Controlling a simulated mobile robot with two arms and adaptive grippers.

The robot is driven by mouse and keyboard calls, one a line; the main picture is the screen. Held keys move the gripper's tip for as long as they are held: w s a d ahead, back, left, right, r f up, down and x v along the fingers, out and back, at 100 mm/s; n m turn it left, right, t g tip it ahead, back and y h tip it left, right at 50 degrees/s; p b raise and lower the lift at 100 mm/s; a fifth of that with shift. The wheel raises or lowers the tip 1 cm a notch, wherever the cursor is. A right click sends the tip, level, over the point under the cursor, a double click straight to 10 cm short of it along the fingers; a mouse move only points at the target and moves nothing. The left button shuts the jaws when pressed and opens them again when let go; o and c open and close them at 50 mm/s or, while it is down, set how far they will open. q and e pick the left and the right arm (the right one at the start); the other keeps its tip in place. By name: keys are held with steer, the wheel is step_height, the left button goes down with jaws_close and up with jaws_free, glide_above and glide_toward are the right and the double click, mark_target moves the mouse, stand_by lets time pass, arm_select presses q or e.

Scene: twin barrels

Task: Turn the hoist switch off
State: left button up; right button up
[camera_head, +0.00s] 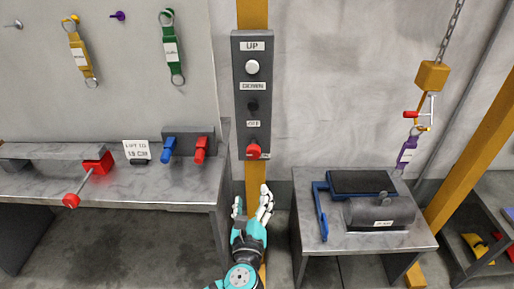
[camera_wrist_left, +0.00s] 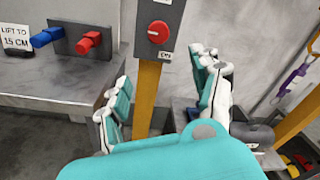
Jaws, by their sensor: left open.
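The hoist switch is a round red knob (camera_head: 253,151) at the bottom of a dark control panel (camera_head: 243,107) on a yellow post. An OFF label sits above it, and a label below it reads ON in the left wrist view. The knob (camera_wrist_left: 158,32) has a small light mark; I cannot tell for sure which label it points to. My left gripper (camera_head: 252,203) is open and empty, below the knob and apart from it. In the left wrist view its fingers (camera_wrist_left: 162,78) stand either side of the post, with the knob beyond them. My right gripper is not in view.
Above the knob are a black button (camera_head: 252,106) and a white button (camera_head: 252,67). A left bench (camera_head: 150,187) holds blue and red handles. A right table (camera_head: 345,240) carries a grey cylinder (camera_head: 380,210). A chain with a yellow block (camera_head: 432,75) hangs right.

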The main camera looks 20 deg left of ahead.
arm_select(q)
steer(key=r, duration=0.2)
steer(key=p, duration=0.1)
glide_toward(253, 155)
steer(key=p+x, duration=0.1)
steer(key=x, duration=0.9)
steer(key=shift+p, duration=0.35)
steer(key=shift+w, duration=0.4)
steer(key=shift+a, duration=0.1)
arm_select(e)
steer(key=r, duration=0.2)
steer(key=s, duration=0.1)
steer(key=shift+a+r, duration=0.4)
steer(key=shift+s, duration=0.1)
arm_select(q)
steer(key=shift+c, duration=1.2)
steer(key=c, duration=1)
steer(key=shift+o, duration=0.2)
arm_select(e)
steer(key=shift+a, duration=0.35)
